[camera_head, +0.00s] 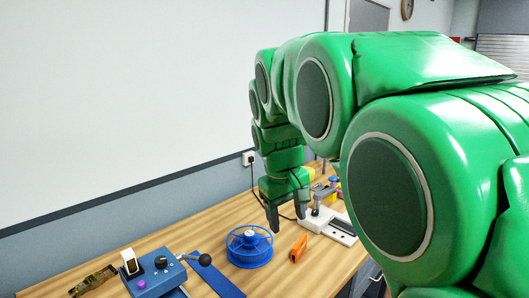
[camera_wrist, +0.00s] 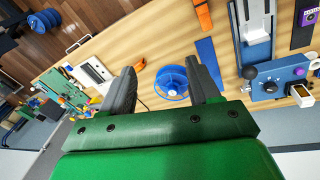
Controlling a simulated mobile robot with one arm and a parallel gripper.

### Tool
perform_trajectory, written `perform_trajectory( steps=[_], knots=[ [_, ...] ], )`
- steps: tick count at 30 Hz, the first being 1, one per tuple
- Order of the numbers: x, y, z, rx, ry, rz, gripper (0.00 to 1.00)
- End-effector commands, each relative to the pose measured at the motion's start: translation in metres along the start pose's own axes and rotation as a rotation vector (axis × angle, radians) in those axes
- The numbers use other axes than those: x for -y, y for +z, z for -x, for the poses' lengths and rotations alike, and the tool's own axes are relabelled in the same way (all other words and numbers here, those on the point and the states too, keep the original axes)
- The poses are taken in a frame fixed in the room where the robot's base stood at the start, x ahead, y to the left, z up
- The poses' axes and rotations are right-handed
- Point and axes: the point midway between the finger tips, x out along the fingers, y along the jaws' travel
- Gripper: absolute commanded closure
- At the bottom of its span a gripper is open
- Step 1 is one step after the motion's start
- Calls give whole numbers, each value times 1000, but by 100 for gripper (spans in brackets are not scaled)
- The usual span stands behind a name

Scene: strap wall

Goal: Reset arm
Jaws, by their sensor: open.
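My gripper (camera_head: 288,216) hangs at the end of my green arm, fingers pointing down above the wooden table (camera_head: 205,237). Its two dark fingers are apart with nothing between them. In the head view it is behind and slightly right of a blue spool (camera_head: 249,248). In the wrist view my gripper (camera_wrist: 163,70) shows both fingers spread, with the spool (camera_wrist: 171,83) seen on the table beyond the gap. The fingers do not appear to touch anything. My upper arm covers the right side of the head view.
An orange tool (camera_head: 298,248), a blue strip (camera_head: 215,274) and a blue box with a knob and lever (camera_head: 155,275) lie near the front. A white device (camera_head: 328,224) stands right of my gripper. A wall with an outlet (camera_head: 249,158) borders the table's back.

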Motion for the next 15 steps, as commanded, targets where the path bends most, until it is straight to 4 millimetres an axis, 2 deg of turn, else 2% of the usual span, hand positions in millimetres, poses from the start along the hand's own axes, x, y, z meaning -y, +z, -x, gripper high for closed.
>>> perform_trajectory(
  steps=[1, 7, 11, 15],
  knots=[
    [-6, 14, 2, -2, 4, -30, 39],
    [-22, 69, -1, 9, 11, -134, 39],
    [-22, 109, -10, 32, -1, -197, 39],
    [-11, 157, -29, 81, -36, -261, 39]
  ],
)
